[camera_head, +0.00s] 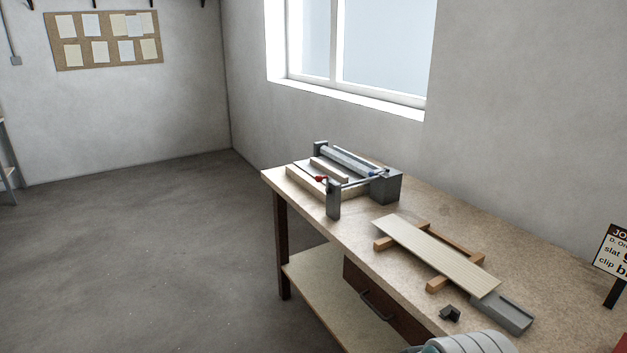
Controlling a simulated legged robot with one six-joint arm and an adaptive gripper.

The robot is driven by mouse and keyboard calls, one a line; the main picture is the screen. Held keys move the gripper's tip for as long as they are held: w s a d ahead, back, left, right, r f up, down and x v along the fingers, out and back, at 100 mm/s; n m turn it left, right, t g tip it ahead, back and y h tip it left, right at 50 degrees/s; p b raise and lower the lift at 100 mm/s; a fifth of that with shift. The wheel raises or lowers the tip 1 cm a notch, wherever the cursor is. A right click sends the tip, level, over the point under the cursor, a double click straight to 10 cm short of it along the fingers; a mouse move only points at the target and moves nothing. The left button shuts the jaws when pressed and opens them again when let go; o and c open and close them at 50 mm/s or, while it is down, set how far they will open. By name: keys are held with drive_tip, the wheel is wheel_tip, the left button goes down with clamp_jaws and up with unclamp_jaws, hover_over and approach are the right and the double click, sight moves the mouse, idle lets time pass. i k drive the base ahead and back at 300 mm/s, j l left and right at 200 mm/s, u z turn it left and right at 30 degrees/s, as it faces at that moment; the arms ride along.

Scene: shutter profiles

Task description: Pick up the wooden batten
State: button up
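A long, flat, pale wooden batten (436,255) lies on the workbench (400,293), slanting from upper left to lower right. It rests across brown wooden supports (443,283). Its near right end meets or overlaps a grey tray-like block (513,316); I cannot tell whether they touch. A pale rounded part, probably of my arm, shows at the bottom edge, below the batten. My gripper's fingers are not visible.
A metal fixture (333,200) with rollers, wood strips and a red knob stands at the bench's far left end. A small dark clip (450,313) lies near the front edge. A sign (612,255) stands at right. The floor to the left is clear.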

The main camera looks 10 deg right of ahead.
sight(330, 171)
drive_tip(key=i+j+z, duration=0.15)
drive_tip(key=z, duration=0.25)
drive_tip(key=i+j+z, duration=0.25)
drive_tip(key=z, duration=0.15)
drive_tip(key=i+j+z, duration=0.4)
drive_tip(key=j, duration=0.2)
drive_tip(key=i+j+z, duration=0.2)
drive_tip(key=j, duration=0.15)
drive_tip(key=j+z, duration=0.2)
drive_tip(key=j, duration=0.15)
drive_tip(key=i+j, duration=0.15)
drive_tip(key=j, duration=0.3)
drive_tip(key=i+j, duration=0.15)
drive_tip(key=j, duration=0.25)
drive_tip(key=i+j+z, duration=0.1)
drive_tip(key=j, duration=0.35)
drive_tip(key=i+j, duration=0.15)
drive_tip(key=j, duration=0.3)
drive_tip(key=i+j, duration=0.1)
drive_tip(key=j, duration=0.35)
drive_tip(key=i+j+z, duration=0.1)
drive_tip(key=j, duration=0.35)
drive_tip(key=i+j, duration=0.15)
drive_tip(key=j, duration=0.3)
